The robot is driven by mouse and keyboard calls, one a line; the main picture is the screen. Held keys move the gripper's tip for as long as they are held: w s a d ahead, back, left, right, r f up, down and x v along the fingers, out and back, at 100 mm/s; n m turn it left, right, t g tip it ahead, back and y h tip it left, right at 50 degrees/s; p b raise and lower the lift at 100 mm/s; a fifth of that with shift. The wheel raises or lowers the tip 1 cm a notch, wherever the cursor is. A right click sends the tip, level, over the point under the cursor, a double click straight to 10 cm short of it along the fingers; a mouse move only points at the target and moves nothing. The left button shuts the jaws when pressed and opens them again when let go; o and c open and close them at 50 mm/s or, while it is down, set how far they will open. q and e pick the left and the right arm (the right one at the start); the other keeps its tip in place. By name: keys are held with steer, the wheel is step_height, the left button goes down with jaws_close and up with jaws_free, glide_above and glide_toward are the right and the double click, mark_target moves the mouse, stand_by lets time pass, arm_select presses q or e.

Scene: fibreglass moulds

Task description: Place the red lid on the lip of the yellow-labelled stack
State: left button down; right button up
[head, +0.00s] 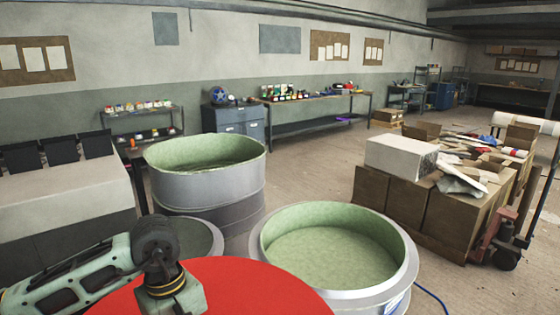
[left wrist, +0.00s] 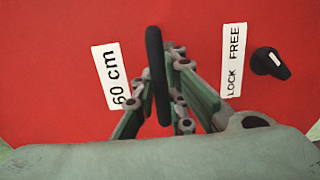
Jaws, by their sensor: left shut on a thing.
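The red lid (head: 240,290) fills the bottom middle of the head view. In the left wrist view the red lid (left wrist: 50,60) carries a "60 cm" label, a "LOCK FREE" label and a black knob (left wrist: 270,63). My left gripper (left wrist: 168,85) is shut on the lid's black upright handle (left wrist: 155,65). Three round grey moulds with green insides show: a tall stack (head: 210,195) behind, one at front right (head: 338,250) with a partly seen blue label (head: 398,302), and one (head: 200,240) mostly hidden by my arm and the lid. No yellow label shows. My right gripper is out of view.
A pallet of brown boxes (head: 410,205) topped with a white block (head: 400,157) stands at right, beside a pallet jack (head: 500,245). A grey bench (head: 60,195) is at left. A blue hose (head: 432,298) lies by the front right mould. Open floor (head: 310,170) lies behind the moulds.

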mark_target(215, 314)
arm_select(q)
steer(key=s+m, duration=0.2)
steer(key=m, duration=0.1)
steer(key=s+a+m, duration=0.1)
steer(key=s+m, duration=0.2)
steer(key=s+a+m+y, duration=0.1)
steer(key=s+m, duration=0.2)
steer(key=shift+f, duration=0.25)
steer(key=shift+w, duration=0.1)
